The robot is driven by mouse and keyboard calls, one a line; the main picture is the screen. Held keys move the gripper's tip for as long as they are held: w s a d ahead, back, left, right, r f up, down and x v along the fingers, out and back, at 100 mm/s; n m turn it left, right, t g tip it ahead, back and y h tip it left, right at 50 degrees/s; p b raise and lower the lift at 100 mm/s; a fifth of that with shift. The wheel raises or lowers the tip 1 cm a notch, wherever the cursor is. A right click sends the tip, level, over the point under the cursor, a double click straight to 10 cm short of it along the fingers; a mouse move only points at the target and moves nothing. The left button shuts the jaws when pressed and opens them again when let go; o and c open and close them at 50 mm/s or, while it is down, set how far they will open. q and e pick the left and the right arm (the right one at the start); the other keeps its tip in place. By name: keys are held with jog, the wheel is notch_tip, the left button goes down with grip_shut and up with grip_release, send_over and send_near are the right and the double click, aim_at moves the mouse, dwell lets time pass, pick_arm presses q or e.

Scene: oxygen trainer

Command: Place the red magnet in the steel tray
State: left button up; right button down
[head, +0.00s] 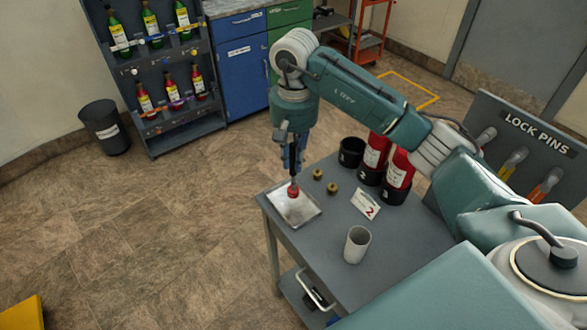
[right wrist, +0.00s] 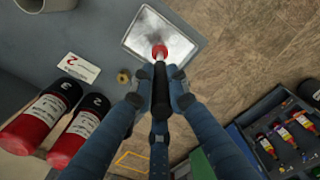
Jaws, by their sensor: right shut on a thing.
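The red magnet (head: 293,191) is a red tip on a dark handle. My right gripper (head: 293,168) points down and is shut around the handle. In the right wrist view the red tip (right wrist: 159,52) and black handle stick out between the fingers (right wrist: 160,98). The tray also shows in the right wrist view (right wrist: 178,38), otherwise empty. My left gripper is out of view.
On the table (head: 398,236) stand two red cylinders (head: 398,172), a black cup (head: 351,152) and a grey cup (head: 357,245). Two small brass pieces (head: 332,188) and a card marked 2 (head: 365,205) lie right of the tray. A bottle rack (head: 160,130) stands behind.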

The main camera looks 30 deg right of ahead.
aim_at(293, 174)
notch_tip(293, 174, down, 4)
jog(key=shift+r+p, duration=0.1)
jog(key=shift+p, duration=0.35)
jog(key=shift+f, duration=0.35)
jog(key=shift+f, duration=0.1)
jog(key=c, duration=1.7)
grip_release()
